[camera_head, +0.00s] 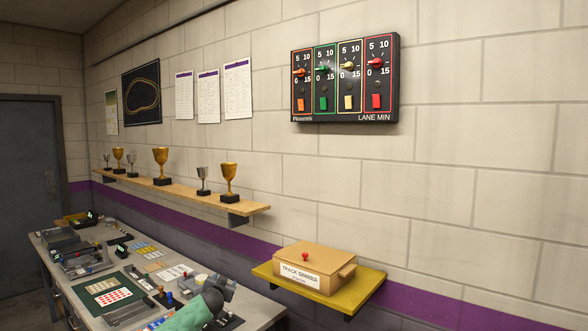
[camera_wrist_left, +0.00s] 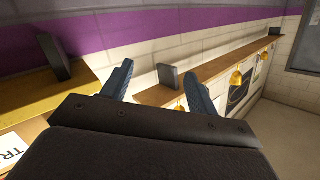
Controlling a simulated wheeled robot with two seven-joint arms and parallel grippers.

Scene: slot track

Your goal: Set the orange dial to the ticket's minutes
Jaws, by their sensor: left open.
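The orange dial (camera_head: 299,72) is the leftmost of the dials on the black wall panel, with 0, 5, 10 and 15 around it. Its exact setting is too small to read. An orange switch (camera_head: 301,105) sits below it. I cannot identify a ticket with readable minutes in either view. My left gripper (camera_wrist_left: 160,90) is open, with nothing seen between its blue-grey fingers. It is well below the panel, near the shelves, and does not touch the dial. My right gripper is in neither view.
Green, yellow and red dials share the panel (camera_head: 346,118). A wooden box (camera_head: 313,262) stands on a yellow shelf (camera_head: 375,284). Several trophies stand on a long wooden shelf (camera_head: 190,191). A cluttered table (camera_head: 262,312) is below. The wall around the panel is clear.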

